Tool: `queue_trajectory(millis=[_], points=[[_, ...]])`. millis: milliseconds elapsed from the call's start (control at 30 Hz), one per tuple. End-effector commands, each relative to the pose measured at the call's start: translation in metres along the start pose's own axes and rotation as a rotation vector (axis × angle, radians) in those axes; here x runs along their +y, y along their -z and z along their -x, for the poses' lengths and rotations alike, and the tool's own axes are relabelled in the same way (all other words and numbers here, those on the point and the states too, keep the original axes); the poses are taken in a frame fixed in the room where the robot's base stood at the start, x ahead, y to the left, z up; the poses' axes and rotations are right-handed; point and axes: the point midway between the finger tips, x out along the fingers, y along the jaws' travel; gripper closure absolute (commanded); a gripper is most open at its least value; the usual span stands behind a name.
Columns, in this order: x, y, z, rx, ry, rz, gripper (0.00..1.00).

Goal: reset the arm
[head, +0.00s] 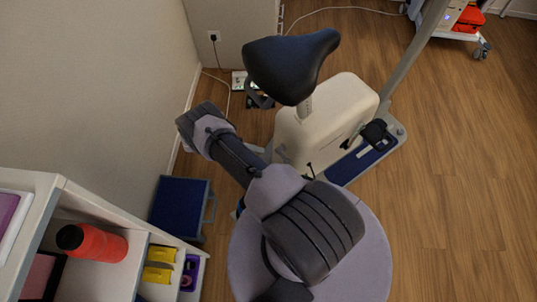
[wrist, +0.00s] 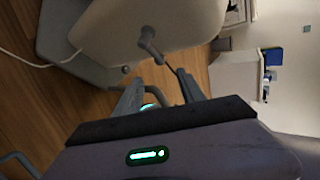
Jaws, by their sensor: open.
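My gripper (wrist: 160,76) shows in the wrist view with its two grey fingers apart. It is open and nothing shows between the fingers. Beyond them is the pale body of an exercise bike (wrist: 150,22) with its crank and pedal arm. In the head view my arm rises from the bottom and reaches up and left, alongside the bike (head: 328,120). I cannot make out the gripper in that view.
The bike's dark seat (head: 290,65) stands close to my arm. A white shelf (head: 85,215) with a red bottle (head: 100,243) and a blue box (head: 180,207) are at left, near the wall (head: 90,90). Wooden floor (head: 460,170) is clear at right. A cart (head: 465,25) stands at the back.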

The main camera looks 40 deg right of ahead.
Motion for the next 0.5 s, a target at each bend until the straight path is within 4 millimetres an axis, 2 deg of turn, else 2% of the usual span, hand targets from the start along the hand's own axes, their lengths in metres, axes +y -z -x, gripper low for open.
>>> queue_trajectory(millis=[100, 200, 500], points=[[0.0, -0.001, 0.018, -0.002, 0.0, 0.0, 0.53], [0.0, -0.001, 0.025, 0.0, 0.001, -0.001, 0.53], [0.0, 0.0, 0.028, 0.0, 0.001, 0.0, 0.53]])
